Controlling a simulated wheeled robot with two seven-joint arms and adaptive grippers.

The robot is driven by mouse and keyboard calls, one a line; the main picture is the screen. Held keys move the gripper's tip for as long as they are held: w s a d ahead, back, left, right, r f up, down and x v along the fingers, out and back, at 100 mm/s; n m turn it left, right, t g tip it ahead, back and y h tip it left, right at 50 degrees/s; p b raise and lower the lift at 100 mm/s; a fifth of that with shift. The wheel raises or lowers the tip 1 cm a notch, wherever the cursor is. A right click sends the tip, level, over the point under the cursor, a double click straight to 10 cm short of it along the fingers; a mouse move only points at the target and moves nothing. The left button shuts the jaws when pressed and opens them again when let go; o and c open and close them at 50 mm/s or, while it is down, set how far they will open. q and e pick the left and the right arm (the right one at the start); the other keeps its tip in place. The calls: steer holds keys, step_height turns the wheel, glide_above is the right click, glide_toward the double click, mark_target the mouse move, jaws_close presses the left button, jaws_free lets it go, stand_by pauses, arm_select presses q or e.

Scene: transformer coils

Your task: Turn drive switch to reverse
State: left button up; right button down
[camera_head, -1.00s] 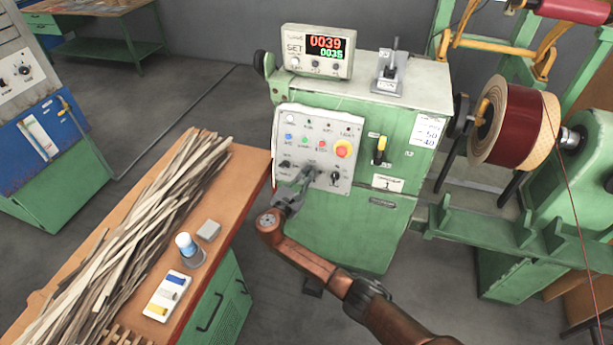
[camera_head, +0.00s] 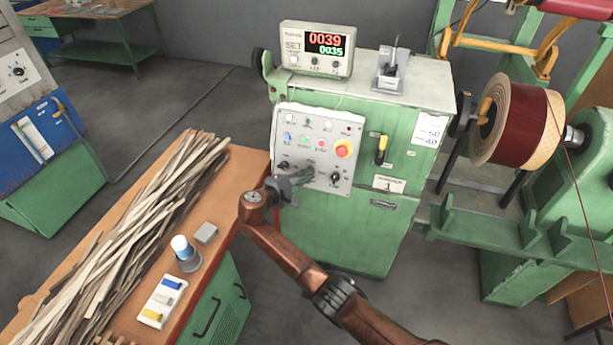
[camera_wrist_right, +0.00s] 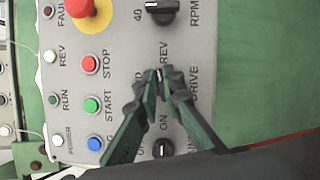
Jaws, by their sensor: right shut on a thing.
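The grey control panel (camera_head: 350,118) is on the front of the green machine. My right gripper (camera_head: 310,172) reaches its lower middle from the left in the head view. In the right wrist view, my right gripper (camera_wrist_right: 158,74) has its fingertips closed around the small drive switch, beside the REV and DRIVE labels. The fingers hide most of the switch, so its exact angle cannot be told. The RPM knob (camera_wrist_right: 163,11) is above the fingers and another dark knob (camera_wrist_right: 163,148) is below them. My left gripper is not in view.
A red emergency button (camera_head: 343,149) sits on the panel near the gripper. The display (camera_head: 327,43) atop the machine reads 0039 and 0035. A workbench (camera_head: 246,165) with wooden strips stands left. A wound coil (camera_head: 518,120) is at right.

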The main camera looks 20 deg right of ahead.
steer(key=shift+f+m+g+y, duration=0.1)
steer(key=shift+m+g+y, duration=0.3)
steer(key=shift+m, duration=0.9)
steer(key=c, duration=2.1)
jaws_free()
steer(key=shift+a, duration=0.1)
steer(key=v, duration=1.2)
steer(key=shift+w, duration=0.1)
